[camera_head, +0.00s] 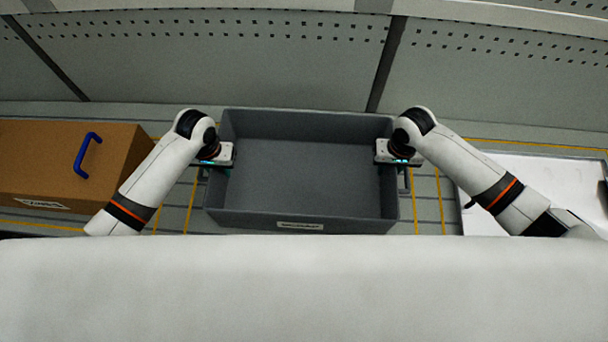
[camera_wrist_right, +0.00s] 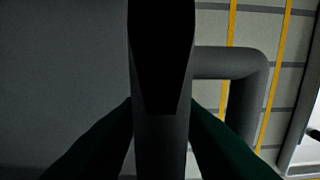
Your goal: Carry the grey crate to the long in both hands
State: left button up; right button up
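The grey crate (camera_head: 308,217) is an open, empty box in the middle of the head view, with a pale label on its near wall. My left gripper (camera_head: 217,160) is at the crate's left wall; its fingers are hidden, so I cannot tell whether it is open. My right gripper (camera_head: 392,158) is at the right wall. In the right wrist view its dark fingers (camera_wrist_right: 160,128) lie on both sides of the wall with no gap showing. A grey handle loop (camera_wrist_right: 258,75) stands out beside them. I cannot tell whether the crate is raised.
A brown box (camera_head: 120,165) with a blue handle (camera_head: 86,155) is on the left. A white surface (camera_head: 530,175) lies on the right. A grey perforated panel (camera_head: 230,60) stands behind. Yellow lines mark the slatted surface under the crate. A pale surface (camera_head: 300,290) fills the foreground.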

pick_arm(q)
jog(key=shift+c, duration=0.3)
pick_arm(e)
jog(key=shift+c, duration=0.3)
pick_arm(q)
grip_shut()
pick_arm(e)
grip_shut()
pick_arm(q)
jog(key=shift+w+r, duration=0.1)
pick_arm(e)
jog(key=shift+w+r, duration=0.1)
dwell(0.4)
